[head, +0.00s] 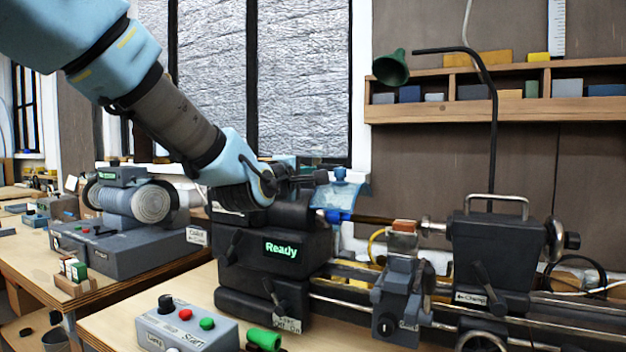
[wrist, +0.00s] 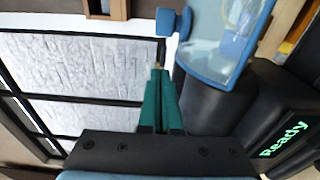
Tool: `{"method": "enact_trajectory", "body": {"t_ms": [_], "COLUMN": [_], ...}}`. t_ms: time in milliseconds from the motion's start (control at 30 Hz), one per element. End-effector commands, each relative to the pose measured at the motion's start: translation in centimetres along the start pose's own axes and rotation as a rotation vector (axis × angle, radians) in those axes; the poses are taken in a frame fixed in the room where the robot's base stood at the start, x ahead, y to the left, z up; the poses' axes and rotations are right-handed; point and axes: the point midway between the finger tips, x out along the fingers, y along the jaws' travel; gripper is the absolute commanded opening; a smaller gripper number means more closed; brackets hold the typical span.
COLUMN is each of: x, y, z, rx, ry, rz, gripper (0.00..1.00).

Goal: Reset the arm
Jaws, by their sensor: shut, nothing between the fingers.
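My gripper (wrist: 158,72) shows in the wrist view as two teal fingers pressed together, with nothing between them. In the head view my arm reaches down from the upper left, and its end is over the headstock of the black lathe (head: 275,285). The fingers are hard to make out there against the dark parts. The lathe's display glows green with "Ready" (head: 282,249), and it also shows at the right of the wrist view (wrist: 285,140). A clear blue-framed guard (head: 345,190) stands just right of my gripper; I cannot tell whether they touch.
A control box (head: 187,328) with red and green buttons and a green cylinder (head: 264,339) are at the front. A grey machine (head: 130,245) stands on the left bench. A green lamp (head: 391,68) hangs before a wall shelf (head: 480,112). Windows are behind.

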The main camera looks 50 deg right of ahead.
Motion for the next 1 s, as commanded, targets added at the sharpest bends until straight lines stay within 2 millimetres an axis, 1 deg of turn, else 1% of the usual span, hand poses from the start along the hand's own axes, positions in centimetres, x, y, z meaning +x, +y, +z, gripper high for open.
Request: {"method": "enact_trajectory", "body": {"t_ms": [33, 200, 300, 400, 567, 800, 867, 900, 967, 1000], "x": [-0.8, -3.6, -5.0, -6.0, -6.7, -6.7, -6.8, -7.0, -7.4, -7.9], "y": [-0.2, -0.2, -0.1, -0.1, -0.1, -0.1, -0.5, -1.0, -2.2, -3.3], "z": [-0.1, -0.2, -0.1, -0.1, -0.1, -0.2, -0.8, -1.5, -3.4, -5.0], "rx": [0.002, 0.003, 0.004, 0.002, 0.0, 0.002, 0.013, 0.03, 0.071, 0.107], "ry": [0.002, 0.003, 0.002, 0.002, 0.001, 0.003, 0.013, 0.026, 0.056, 0.082], "rz": [0.001, 0.002, 0.002, 0.001, -0.001, -0.003, -0.015, -0.031, -0.073, -0.112], "gripper": [0.0, 0.0, 0.0, 0.0, 0.0, 0.0, 0.0, 0.0, 0.0, 0.0]}}
